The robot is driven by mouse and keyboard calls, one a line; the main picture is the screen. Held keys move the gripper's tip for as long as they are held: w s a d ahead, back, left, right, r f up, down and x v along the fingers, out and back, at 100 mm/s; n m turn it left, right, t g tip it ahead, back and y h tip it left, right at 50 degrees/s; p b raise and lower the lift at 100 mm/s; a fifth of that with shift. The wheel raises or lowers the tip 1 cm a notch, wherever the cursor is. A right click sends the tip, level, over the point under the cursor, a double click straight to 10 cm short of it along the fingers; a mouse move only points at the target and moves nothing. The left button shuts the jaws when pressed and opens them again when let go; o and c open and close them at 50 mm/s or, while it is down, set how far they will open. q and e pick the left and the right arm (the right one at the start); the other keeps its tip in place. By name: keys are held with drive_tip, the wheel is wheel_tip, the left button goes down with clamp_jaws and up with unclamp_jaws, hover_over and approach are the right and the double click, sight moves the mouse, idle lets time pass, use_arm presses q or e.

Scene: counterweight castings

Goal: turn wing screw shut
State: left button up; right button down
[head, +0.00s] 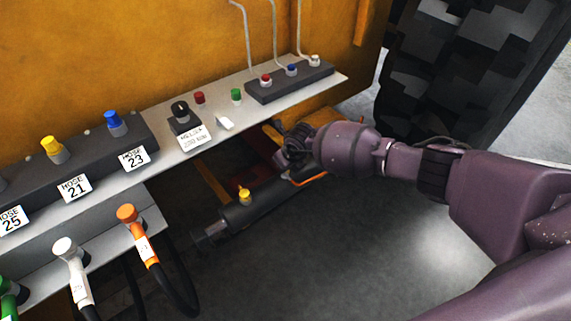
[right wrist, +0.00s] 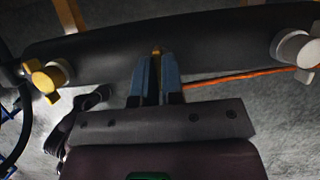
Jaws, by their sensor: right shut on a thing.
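A dark cylindrical manifold (head: 262,206) lies low under the grey shelf, and a yellow wing screw (head: 244,194) stands on it near its left end. In the right wrist view the manifold (right wrist: 215,35) runs across the top, with a yellow wing screw (right wrist: 50,77) at left and a pale wing screw (right wrist: 297,48) at right. In the head view my right gripper (head: 288,145) is partly hidden at the manifold's far end. My left gripper is out of view.
The grey shelf (head: 225,135) above carries labelled hose ports, a black knob (head: 180,112) and coloured caps. Orange (head: 150,250) and white (head: 75,265) hoses hang at the lower left. A big tyre (head: 460,75) stands at right. The floor in front is clear.

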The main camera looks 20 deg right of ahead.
drive_tip(key=c, duration=1.2)
unclamp_jaws()
drive_tip(key=shift+c, duration=0.2)
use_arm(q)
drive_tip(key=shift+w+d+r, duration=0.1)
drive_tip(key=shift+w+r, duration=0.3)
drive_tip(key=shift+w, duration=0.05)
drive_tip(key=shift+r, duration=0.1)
use_arm(e)
drive_tip(key=shift+r, duration=0.1)
drive_tip(key=shift+d+r, duration=0.1)
drive_tip(key=shift+r, duration=0.15)
use_arm(q)
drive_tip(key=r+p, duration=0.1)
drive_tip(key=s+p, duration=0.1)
drive_tip(key=p, duration=0.1)
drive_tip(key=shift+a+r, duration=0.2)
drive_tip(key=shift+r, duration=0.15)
use_arm(e)
drive_tip(key=v, duration=1)
drive_tip(key=shift+s, duration=0.15)
